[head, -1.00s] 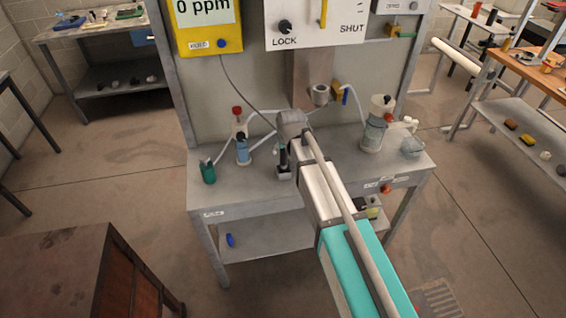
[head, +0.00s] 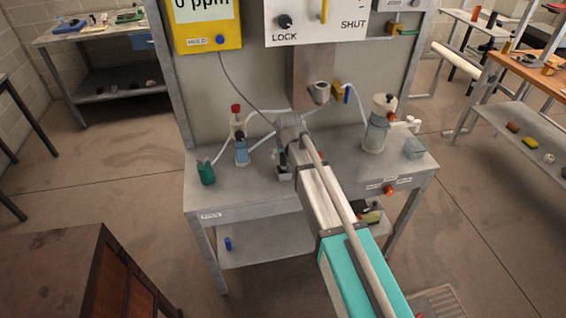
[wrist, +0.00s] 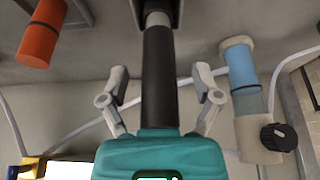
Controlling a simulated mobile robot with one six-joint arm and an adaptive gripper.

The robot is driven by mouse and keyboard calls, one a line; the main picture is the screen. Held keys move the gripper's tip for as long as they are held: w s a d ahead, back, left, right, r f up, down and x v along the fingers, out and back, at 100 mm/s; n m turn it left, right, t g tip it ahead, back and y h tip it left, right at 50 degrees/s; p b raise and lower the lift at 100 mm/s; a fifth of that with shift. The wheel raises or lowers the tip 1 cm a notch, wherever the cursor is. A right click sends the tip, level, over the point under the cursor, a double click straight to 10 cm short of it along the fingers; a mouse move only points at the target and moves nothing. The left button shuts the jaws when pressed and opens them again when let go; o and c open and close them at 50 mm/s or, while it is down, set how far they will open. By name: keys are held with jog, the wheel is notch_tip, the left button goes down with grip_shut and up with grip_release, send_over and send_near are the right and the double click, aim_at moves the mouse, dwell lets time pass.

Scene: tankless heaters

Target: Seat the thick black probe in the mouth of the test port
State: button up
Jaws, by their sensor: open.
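The thick black probe (wrist: 158,75) stands with its pale-tipped end in a dark holder (wrist: 182,8) at the top of the wrist view. My gripper (wrist: 158,92) is open, with one grey finger on each side of the probe and a gap to both. In the head view my arm's end (head: 290,130) is low over the bench and hides most of the probe.
A blue bottle (head: 241,150) and a green cup (head: 206,173) stand left of my arm on the bench (head: 240,195). An orange cylinder (wrist: 42,32) is near the holder. Pale hoses cross behind the probe.

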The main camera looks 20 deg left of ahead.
grip_shut()
dwell(0.5)
jog(key=s+d+r+p, duration=0.3)
jog(key=d+r+p, duration=1)
jog(key=shift+s+d, duration=0.25)
jog(key=shift+s, duration=0.15)
dwell(0.4)
dwell(0.5)
